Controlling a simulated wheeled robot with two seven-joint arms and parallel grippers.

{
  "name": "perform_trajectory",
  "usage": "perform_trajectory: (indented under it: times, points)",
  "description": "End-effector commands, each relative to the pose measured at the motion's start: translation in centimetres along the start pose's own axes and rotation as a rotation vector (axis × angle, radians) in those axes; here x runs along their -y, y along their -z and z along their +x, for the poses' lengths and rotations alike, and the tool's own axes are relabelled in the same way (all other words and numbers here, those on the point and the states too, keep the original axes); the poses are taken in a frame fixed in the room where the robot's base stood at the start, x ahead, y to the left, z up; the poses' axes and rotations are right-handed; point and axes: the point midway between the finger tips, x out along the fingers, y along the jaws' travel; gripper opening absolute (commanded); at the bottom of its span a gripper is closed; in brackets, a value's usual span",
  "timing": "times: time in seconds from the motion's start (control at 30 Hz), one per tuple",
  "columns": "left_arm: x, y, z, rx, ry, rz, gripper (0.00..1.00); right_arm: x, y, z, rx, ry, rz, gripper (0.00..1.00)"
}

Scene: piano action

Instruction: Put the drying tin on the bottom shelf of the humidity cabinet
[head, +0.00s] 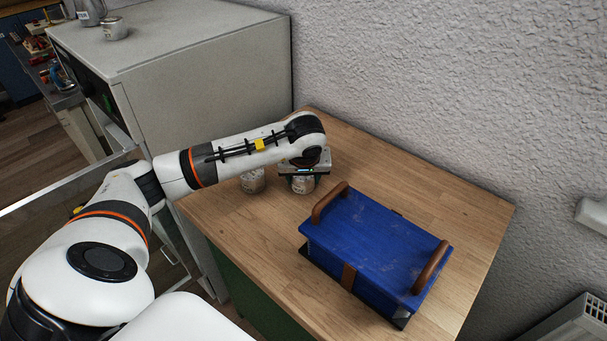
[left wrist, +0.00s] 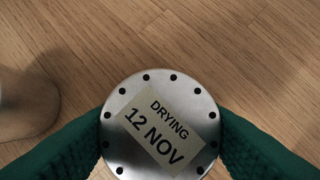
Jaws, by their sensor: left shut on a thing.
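The drying tin (left wrist: 160,125) is a round metal tin with small dark holes around its lid and a label reading "DRYING 12 NOV". My left gripper (head: 304,178) is shut on it; the green fingers press its two sides in the left wrist view. The tin (head: 302,185) is at the wooden table's back, touching or just above the top; I cannot tell which. The humidity cabinet (head: 200,95) appears to be the grey cabinet at left, with a glass-like door (head: 75,185) standing open. Its shelves are hidden. My right gripper is out of view.
A second tin (head: 253,181) stands just left of the held one on the table (head: 430,190). A blue case (head: 370,245) with brown handles lies in front. Another tin (head: 115,28) and a metal jug (head: 90,10) stand on the cabinet. The wall closes off the back.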

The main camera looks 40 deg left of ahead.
Motion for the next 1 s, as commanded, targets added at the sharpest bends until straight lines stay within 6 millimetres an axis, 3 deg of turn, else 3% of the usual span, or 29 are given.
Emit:
perform_trajectory:
  times: [0.33,0.37,0.5,0.87,1.0]
  points:
    - [0.0,0.1,0.5,0.002,0.002,0.000,0.29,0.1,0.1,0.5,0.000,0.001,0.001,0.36]
    - [0.0,0.1,0.3,0.002,0.002,0.000,0.56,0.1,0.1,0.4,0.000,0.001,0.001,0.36]
    - [0.0,0.1,0.3,0.001,0.001,0.000,0.75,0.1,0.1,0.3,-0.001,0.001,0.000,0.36]
    - [0.1,-0.1,-0.3,0.001,0.002,0.000,0.75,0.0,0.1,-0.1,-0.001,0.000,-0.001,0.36]
    - [0.1,-0.1,-2.4,0.005,0.006,-0.001,0.75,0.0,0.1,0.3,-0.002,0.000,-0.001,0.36]
